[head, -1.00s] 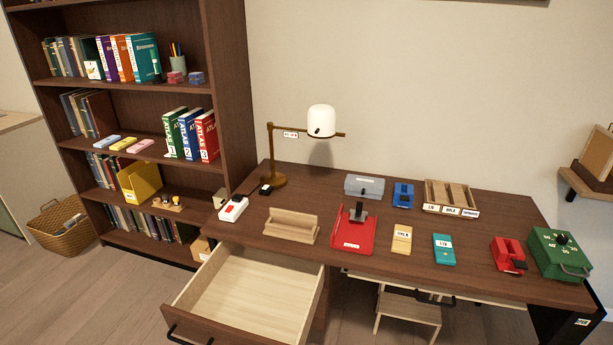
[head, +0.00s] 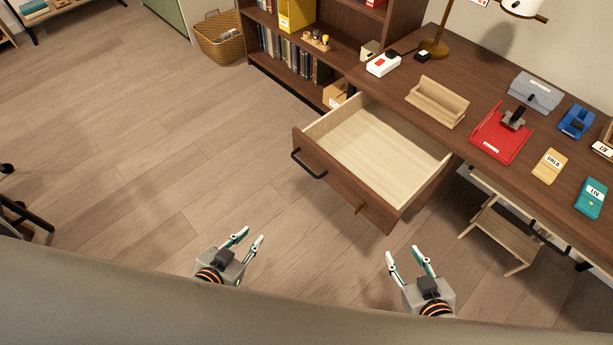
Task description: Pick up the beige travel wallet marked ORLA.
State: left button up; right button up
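The beige travel wallet (head: 549,166) marked ORLA lies flat on the desk at the right, between the red stand and a teal wallet (head: 592,198) whose label seems to read LIV. My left gripper (head: 249,238) is open and empty, low in the view over the floor. My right gripper (head: 406,257) is open and empty over the floor in front of the desk, well apart from the wallet and below it in the picture. Nothing covers the wallet.
The desk drawer (head: 376,147) is pulled out and empty, sticking out in front of the desk (head: 452,142). A wooden step stool (head: 500,235) stands under the desk. A red stand (head: 500,140), a wooden holder (head: 437,101) and a blue tape dispenser (head: 576,122) are on top. Open floor lies left.

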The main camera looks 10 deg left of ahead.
aim_at(549, 166)
jog(key=z, duration=1.45)
